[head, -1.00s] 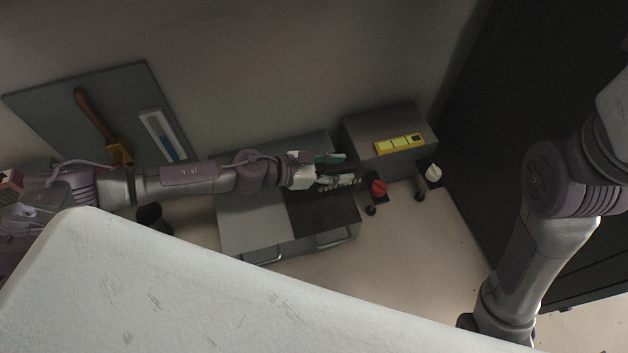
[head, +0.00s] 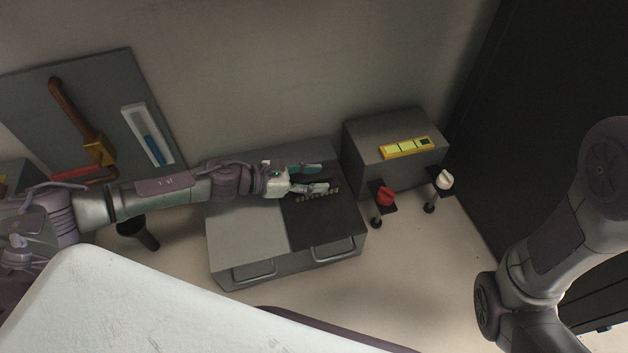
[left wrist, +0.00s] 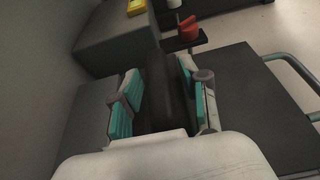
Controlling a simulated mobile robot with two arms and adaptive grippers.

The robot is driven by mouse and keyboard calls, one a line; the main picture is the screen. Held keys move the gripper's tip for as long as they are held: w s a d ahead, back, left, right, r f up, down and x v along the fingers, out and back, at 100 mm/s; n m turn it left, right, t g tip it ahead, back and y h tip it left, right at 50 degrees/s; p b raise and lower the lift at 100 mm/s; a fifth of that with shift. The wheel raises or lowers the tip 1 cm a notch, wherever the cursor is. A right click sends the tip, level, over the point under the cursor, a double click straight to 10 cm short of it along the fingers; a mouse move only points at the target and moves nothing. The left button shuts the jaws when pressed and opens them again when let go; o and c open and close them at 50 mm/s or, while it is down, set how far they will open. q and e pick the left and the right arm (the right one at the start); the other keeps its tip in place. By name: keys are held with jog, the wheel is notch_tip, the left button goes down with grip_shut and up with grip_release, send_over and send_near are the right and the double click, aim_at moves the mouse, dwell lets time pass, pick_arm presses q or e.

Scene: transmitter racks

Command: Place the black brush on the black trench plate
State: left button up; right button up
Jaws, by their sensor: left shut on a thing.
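My left gripper (head: 312,178) is shut on the black brush (left wrist: 160,92), which shows as a dark body between the teal-padded fingers in the left wrist view. In the head view only a row of small tufts (head: 324,193) shows by the lower finger. The black trench plate (head: 328,223) is the dark right half of the low cabinet's top; it also shows in the left wrist view (left wrist: 258,110). The gripper is over the plate's back part. I cannot tell whether the brush touches it. My right arm is at the right, its gripper out of frame.
A grey box (head: 372,142) with a yellow button strip (head: 406,147) stands just right of the plate. A red knob (head: 385,196) and a white knob (head: 444,180) stick out in front of it. The cabinet's light left half (head: 245,228) is clear. A tool board (head: 100,125) leans on the wall.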

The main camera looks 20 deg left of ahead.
pick_arm(q)
jog(key=shift+r, duration=0.1)
jog(key=o, duration=1.2)
jog(key=shift+f, duration=0.2)
jog(key=shift+c, duration=0.2)
jog(key=shift+r, duration=0.35)
jog(key=p+v, duration=0.3)
jog(key=v, duration=0.7)
jog(key=shift+s+a+p, duration=0.15)
jog(key=shift+s+p, duration=0.05)
jog(key=shift+p, duration=0.15)
jog(key=shift+s+a+r, duration=0.2)
jog(key=shift+s+a, duration=0.1)
jog(key=shift+a, duration=0.3)
